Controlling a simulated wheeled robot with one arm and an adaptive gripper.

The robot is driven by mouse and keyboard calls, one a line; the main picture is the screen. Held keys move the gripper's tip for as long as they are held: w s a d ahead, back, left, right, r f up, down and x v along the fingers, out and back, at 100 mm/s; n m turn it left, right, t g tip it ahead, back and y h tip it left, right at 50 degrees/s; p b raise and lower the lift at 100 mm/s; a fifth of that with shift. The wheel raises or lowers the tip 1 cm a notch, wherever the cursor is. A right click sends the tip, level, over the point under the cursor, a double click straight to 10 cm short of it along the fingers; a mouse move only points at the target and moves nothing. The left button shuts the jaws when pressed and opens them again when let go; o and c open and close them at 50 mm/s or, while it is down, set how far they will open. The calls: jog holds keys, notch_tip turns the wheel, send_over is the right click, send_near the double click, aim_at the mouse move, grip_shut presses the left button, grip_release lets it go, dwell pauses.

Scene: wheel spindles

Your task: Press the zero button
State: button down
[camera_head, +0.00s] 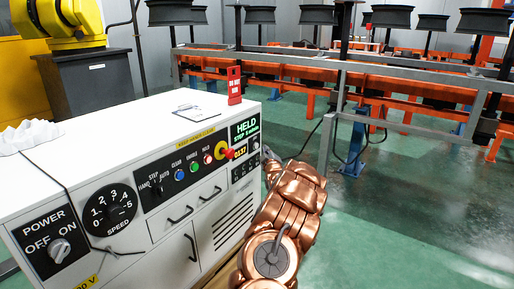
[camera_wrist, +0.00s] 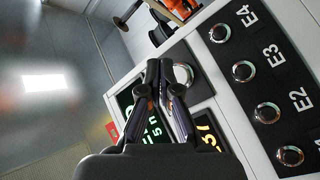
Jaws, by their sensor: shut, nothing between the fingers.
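My gripper (camera_wrist: 158,68) is shut and empty, with its fingertips close to the front panel of the white control cabinet (camera_head: 165,215). In the wrist view, a round silver-rimmed button (camera_wrist: 183,74) sits on a dark plate just right of the fingertips, partly hidden by them. Its label does not show, so I cannot tell if it is the zero button or if the fingers touch it. The green display (camera_head: 245,129) reads HELD, and the amber display (camera_head: 240,153) beneath it seems to read 0137. In the head view my gripper (camera_head: 268,155) is at the panel's right end, mostly hidden by my copper-coloured arm.
Round buttons labelled E2, E3 and E4 (camera_wrist: 244,71) line a dark strip at right in the wrist view. A red emergency knob (camera_head: 229,154) on yellow sits left of the displays.

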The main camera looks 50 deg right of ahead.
jog(key=shift+w, duration=0.6)
jog(key=shift+w+r, duration=0.1)
dwell(1.1)
jog(key=shift+w+p, duration=0.3)
jog(key=shift+w, duration=0.4)
dwell(0.8)
jog(key=shift+s, duration=0.15)
jog(key=shift+s+p, duration=0.45)
jog(key=shift+s, duration=0.2)
jog(key=shift+s, duration=0.1)
jog(key=shift+s+p, duration=0.6)
jog(key=shift+s, duration=1.8)
jog(key=shift+d, duration=0.1)
